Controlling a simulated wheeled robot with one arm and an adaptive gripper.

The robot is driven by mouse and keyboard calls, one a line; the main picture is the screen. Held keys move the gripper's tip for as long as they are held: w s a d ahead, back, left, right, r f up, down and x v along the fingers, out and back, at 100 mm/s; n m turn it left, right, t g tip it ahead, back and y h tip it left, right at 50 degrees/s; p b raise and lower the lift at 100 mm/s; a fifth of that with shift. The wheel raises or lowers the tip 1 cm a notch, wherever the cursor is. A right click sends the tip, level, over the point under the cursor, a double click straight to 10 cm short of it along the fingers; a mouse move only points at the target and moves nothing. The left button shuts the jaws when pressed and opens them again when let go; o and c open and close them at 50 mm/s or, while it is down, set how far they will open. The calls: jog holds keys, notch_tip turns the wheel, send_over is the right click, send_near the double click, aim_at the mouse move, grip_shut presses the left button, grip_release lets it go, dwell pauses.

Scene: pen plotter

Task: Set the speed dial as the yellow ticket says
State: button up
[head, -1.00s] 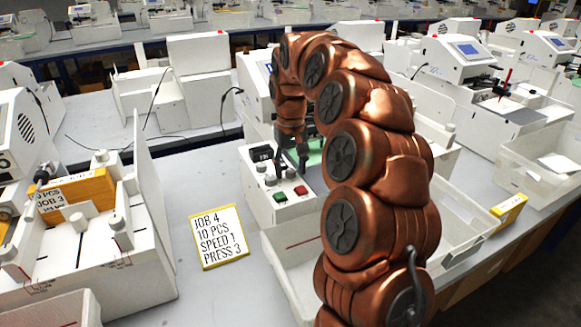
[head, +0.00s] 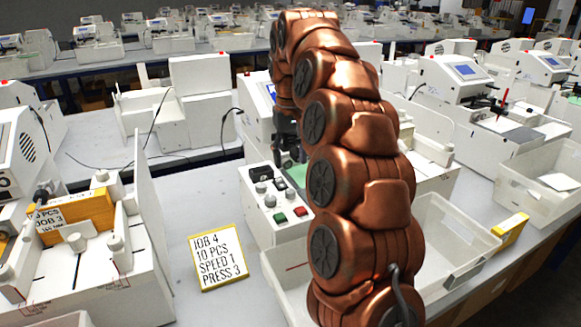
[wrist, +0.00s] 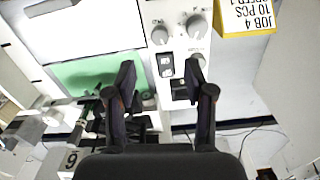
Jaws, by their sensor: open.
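The yellow ticket (head: 218,258) lies on the table in the head view, reading JOB 4, 10 PCS, SPEED 1, PRESS 3. Its edge also shows in the wrist view (wrist: 247,14). The white control panel (head: 257,212) has several grey knobs, among them one at the left (wrist: 160,35) and one at the right (wrist: 197,27) in the wrist view. Their labels are too small to read, so I cannot tell which is the speed dial. My gripper (wrist: 161,75) is open and empty above the panel, its fingers apart. In the head view my arm partly hides the machine behind.
A red button (head: 300,211) and a green button (head: 280,218) sit at the panel's front. A black switch (wrist: 166,66) is near the knobs. A white bin (head: 445,240) stands right of my arm.

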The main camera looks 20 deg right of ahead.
notch_tip(320, 180, up, 2)
jog(key=shift+r, duration=0.25)
dwell(1.0)
jog(key=s+a+f, duration=0.1)
jog(key=s+a, duration=0.3)
jog(key=s, duration=0.4)
jog(key=s+a+f+n+p, duration=0.1)
jog(key=s+a+f, duration=0.1)
jog(key=s, duration=0.6)
jog(key=shift+s+a+g, duration=0.15)
jog(key=shift+a+g, duration=0.25)
jog(key=shift+a, duration=0.5)
jog(key=shift+g, duration=0.5)
jog(key=s+a+f, duration=0.1)
jog(key=s+f, duration=0.2)
jog(key=s, duration=0.4)
jog(key=s+a+f+p, duration=0.1)
jog(key=s+f, duration=0.3)
jog(key=s, duration=0.3)
jog(key=s+a+f, duration=0.1)
jog(key=s+f, duration=0.2)
jog(key=s, duration=0.4)
jog(key=shift+s+a+f, duration=0.25)
jog(key=shift+a+f, duration=0.05)
jog(key=shift+f, duration=0.05)
jog(key=shift+c, duration=0.2)
jog(key=shift+s+f, duration=0.1)
jog(key=shift+s, duration=0.1)
jog(key=shift+c, duration=1.2)
